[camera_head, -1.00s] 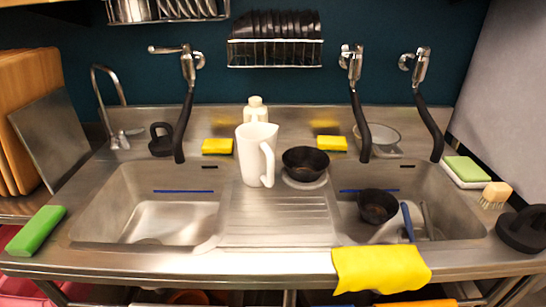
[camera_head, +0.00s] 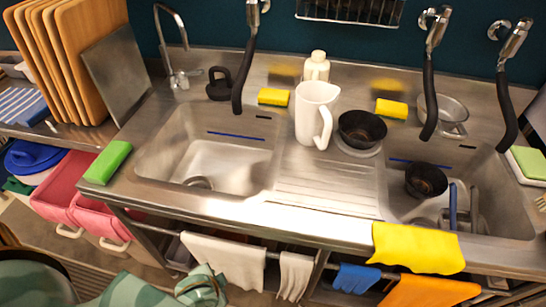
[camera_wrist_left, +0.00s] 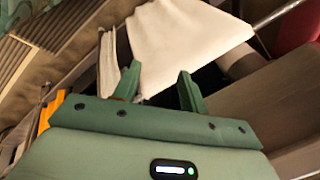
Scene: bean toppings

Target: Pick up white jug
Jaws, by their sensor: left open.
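The white jug (camera_head: 316,112) stands upright on the steel divider between the two sink basins, its handle toward the right. A white bottle (camera_head: 316,67) stands just behind it. My left gripper (camera_wrist_left: 160,85) shows in the left wrist view, with its two green fingers apart and nothing between them. It is low, near the hanging white towel (camera_wrist_left: 185,45), far from the jug. In the head view my green left arm (camera_head: 200,287) comes in at the bottom left; its fingers cannot be made out there. My right gripper is not in view.
A black bowl (camera_head: 362,129) stands close to the jug's right. Yellow sponges (camera_head: 273,97) lie behind. Black hose taps (camera_head: 431,100) hang over the sinks. A yellow cloth (camera_head: 418,247) drapes over the front edge, and towels (camera_head: 222,260) hang on the rail below.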

